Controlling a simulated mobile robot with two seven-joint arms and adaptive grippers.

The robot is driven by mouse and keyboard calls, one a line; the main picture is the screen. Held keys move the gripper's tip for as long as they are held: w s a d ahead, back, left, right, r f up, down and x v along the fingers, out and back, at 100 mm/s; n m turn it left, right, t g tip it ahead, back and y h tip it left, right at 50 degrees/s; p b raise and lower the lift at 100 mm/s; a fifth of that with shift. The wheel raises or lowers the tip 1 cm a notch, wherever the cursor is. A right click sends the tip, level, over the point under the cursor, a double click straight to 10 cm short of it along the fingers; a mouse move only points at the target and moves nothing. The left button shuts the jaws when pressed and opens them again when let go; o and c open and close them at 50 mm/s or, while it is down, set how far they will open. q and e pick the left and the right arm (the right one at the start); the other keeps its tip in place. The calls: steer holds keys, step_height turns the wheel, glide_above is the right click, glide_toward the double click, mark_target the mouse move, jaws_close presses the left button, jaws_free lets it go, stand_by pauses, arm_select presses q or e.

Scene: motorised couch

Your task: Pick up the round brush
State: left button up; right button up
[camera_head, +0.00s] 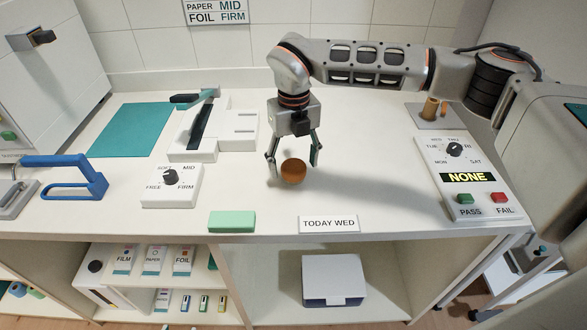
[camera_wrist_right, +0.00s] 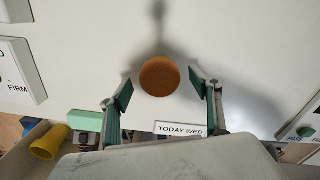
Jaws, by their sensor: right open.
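A round brown wooden knob (camera_head: 293,171), seemingly the top of the round brush, is on the white counter (camera_head: 370,190). No bristles show from here. My right gripper (camera_head: 294,163) points down over it with its fingers open, one on each side. In the right wrist view the round brush (camera_wrist_right: 159,77) sits between and slightly beyond the green-padded fingertips (camera_wrist_right: 163,92), with gaps on both sides. I cannot tell how far the fingertips are above the counter. My left gripper is not in view.
A green block (camera_head: 232,221) and a TODAY WED sign (camera_head: 329,224) lie near the front edge. A FREE/FIRM dial box (camera_head: 172,186) and white device (camera_head: 230,133) stand left. A PASS/FAIL panel (camera_head: 467,177) stands right. The counter around the brush is clear.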

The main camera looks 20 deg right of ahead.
mark_target(294, 165)
steer(key=shift+f, duration=0.65)
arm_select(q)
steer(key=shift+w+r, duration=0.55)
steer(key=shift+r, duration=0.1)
arm_select(e)
steer(key=shift+f, duration=0.45)
steer(key=c, duration=1.2)
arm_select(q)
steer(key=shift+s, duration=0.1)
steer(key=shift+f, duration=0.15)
arm_select(e)
steer(key=shift+r, duration=0.15)
steer(key=shift+w+r, duration=0.1)
steer(key=shift+r, duration=0.5)
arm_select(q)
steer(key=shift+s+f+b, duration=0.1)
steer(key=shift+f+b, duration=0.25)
arm_select(e)
step_height(294, 165, up, 19)
steer(key=shift+f, duration=0.15)
